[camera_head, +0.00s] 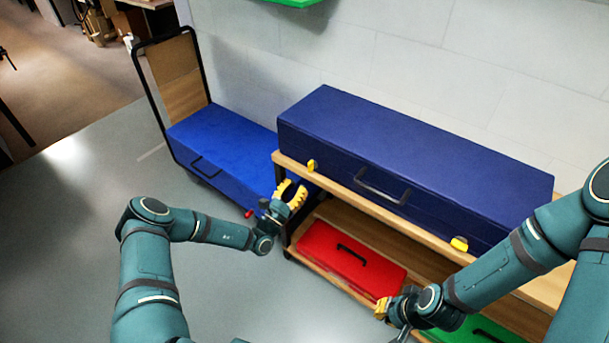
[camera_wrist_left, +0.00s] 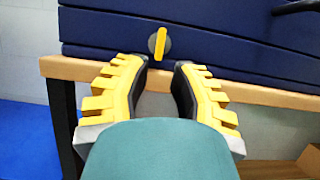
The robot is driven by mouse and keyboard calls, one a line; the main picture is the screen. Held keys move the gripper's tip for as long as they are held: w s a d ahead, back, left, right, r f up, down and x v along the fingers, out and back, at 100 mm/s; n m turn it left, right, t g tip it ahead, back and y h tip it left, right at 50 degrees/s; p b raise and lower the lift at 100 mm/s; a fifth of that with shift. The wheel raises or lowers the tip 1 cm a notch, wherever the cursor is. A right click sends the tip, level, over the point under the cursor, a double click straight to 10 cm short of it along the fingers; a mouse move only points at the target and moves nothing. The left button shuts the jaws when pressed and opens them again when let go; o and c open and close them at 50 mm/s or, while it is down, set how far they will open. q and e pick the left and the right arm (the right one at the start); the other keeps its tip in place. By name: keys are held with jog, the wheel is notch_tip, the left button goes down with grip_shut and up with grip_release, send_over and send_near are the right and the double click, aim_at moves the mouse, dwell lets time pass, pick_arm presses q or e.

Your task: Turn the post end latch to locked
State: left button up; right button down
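A long dark blue case (camera_head: 400,150) lies on a wooden shelf top, with a dark handle (camera_head: 382,188) on its front. A yellow latch (camera_head: 312,165) sits near the case's left end and a second yellow latch (camera_head: 459,244) near its right end. I cannot tell which is the post end. In the left wrist view the left latch (camera_wrist_left: 160,43) stands nearly upright on a grey disc. My left gripper (camera_head: 291,194) is open and empty, below and in front of this latch, apart from it. My right gripper (camera_head: 383,308) is low by the lower shelf; its fingers are too small to read.
A red case (camera_head: 350,258) and a partly hidden green case (camera_head: 482,331) lie on the lower shelf. A blue case (camera_head: 225,145) rests on a trolley (camera_head: 150,85) at the left. The wooden shelf edge (camera_wrist_left: 90,68) runs just below the latch. Open floor lies at the left front.

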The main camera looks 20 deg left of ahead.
pick_arm(q)
jog(key=v, duration=0.4)
jog(key=shift+s+a+f, duration=0.1)
jog(key=shift+s+f, duration=0.05)
jog(key=shift+s, duration=0.2)
